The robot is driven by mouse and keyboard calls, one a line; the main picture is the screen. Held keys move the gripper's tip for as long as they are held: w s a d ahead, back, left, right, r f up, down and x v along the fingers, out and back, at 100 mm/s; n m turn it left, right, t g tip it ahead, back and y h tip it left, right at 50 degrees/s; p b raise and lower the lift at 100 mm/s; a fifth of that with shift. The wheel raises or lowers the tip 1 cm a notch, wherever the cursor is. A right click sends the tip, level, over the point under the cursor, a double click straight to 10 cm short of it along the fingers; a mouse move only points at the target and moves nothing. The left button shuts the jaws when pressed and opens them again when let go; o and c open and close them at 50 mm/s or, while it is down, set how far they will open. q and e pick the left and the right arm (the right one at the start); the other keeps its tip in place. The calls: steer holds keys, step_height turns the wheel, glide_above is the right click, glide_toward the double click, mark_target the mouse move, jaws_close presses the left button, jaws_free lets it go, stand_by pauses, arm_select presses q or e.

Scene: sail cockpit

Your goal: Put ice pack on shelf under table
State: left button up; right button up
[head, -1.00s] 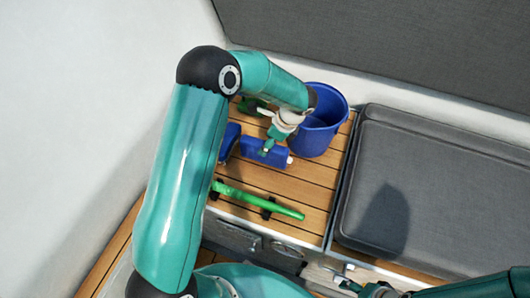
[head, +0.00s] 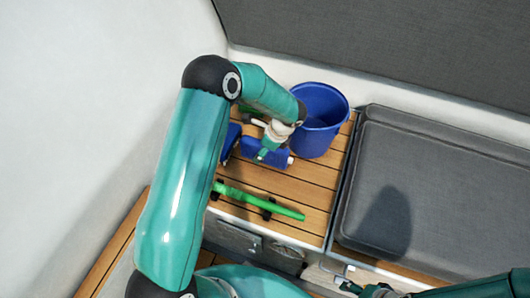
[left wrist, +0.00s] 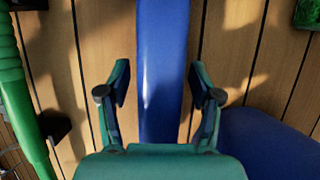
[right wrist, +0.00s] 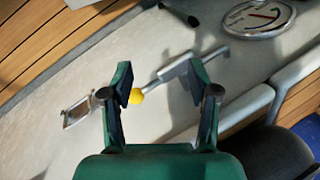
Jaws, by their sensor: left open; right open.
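A blue block with a white end (head: 279,157), which looks like the ice pack, lies on the slatted wooden table top (head: 290,187). My left gripper (head: 262,151) is open over it and partly hides it. In the left wrist view a long blue slab (left wrist: 163,60) lies between the open fingers, with a gap on both sides. Another blue object (head: 230,142) is beside it, partly behind my arm. My right gripper (right wrist: 160,88) is open and empty, away from the table top. I cannot make out a shelf under the table.
A blue bucket (head: 319,120) stands just behind the block and also shows in the left wrist view (left wrist: 270,145). A green bar (head: 258,200) lies near the front edge. A grey cushion (head: 430,190) is at right.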

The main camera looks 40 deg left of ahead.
arm_select(q)
steer(key=shift+f, duration=0.2)
stand_by(0.5)
jaws_close()
